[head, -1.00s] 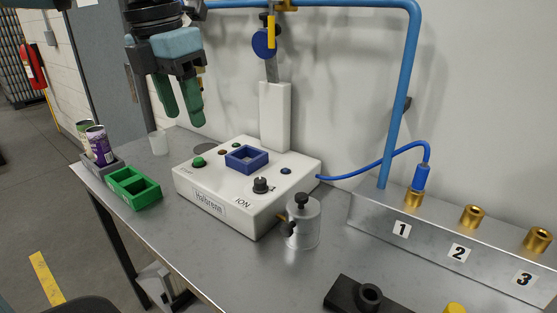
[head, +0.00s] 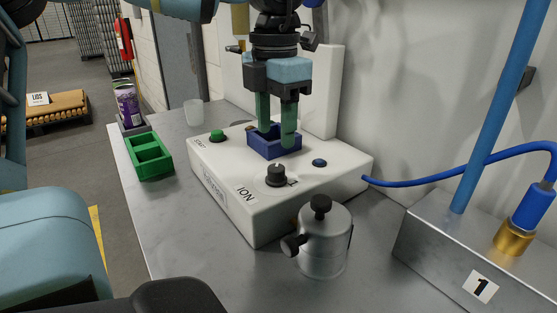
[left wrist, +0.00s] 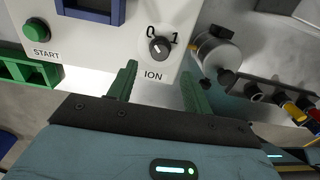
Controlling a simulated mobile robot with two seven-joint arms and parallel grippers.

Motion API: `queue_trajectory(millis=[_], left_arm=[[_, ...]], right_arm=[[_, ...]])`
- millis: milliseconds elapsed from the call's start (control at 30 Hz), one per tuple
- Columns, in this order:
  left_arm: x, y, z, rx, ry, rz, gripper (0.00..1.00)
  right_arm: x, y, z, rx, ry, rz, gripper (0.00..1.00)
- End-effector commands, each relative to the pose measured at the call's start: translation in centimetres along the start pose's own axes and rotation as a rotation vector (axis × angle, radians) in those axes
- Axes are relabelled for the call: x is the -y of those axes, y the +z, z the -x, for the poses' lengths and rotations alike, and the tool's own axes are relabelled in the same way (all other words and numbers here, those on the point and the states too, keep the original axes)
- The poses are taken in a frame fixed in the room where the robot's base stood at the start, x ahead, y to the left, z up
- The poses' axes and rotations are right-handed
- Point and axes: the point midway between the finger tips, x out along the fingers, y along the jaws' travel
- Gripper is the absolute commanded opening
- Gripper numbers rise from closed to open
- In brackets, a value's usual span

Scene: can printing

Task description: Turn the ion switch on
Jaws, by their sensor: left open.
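The ION switch is a black round knob (head: 276,175) on top of the white machine (head: 225,190). In the left wrist view the knob (left wrist: 160,47) sits between printed 0 and 1, and its pale mark seems to point toward the 0 side. My left gripper (head: 276,139) is open and empty, with its green fingers pointing down over the machine. In the head view the fingers overlap the blue square frame (head: 262,148). In the left wrist view the fingertips (left wrist: 158,69) stand apart on either side of the line to the knob, not touching it. My right gripper is not seen.
A green START button (head: 217,136) and a blue button (head: 319,163) are on the machine. A metal canister (head: 324,243) stands close in front of it. A green tray (head: 150,158) lies left. A blue hose (head: 415,182) runs right to a numbered metal block (head: 440,235).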

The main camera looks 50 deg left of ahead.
Motion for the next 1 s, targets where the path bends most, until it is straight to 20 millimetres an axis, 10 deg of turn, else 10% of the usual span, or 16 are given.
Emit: queue_trajectory(millis=[400, 867, 1000], left_arm=[[0.0, -0.1, -5.9, -0.004, -0.002, 0.000, 0.50], [0.0, -0.1, -7.1, -0.002, -0.001, 0.000, 0.50], [0.0, -0.1, -7.1, -0.002, -0.001, 0.000, 0.32]], right_arm=[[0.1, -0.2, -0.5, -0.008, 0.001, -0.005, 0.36], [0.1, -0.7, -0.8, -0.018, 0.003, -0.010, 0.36], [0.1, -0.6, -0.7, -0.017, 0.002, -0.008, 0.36]])
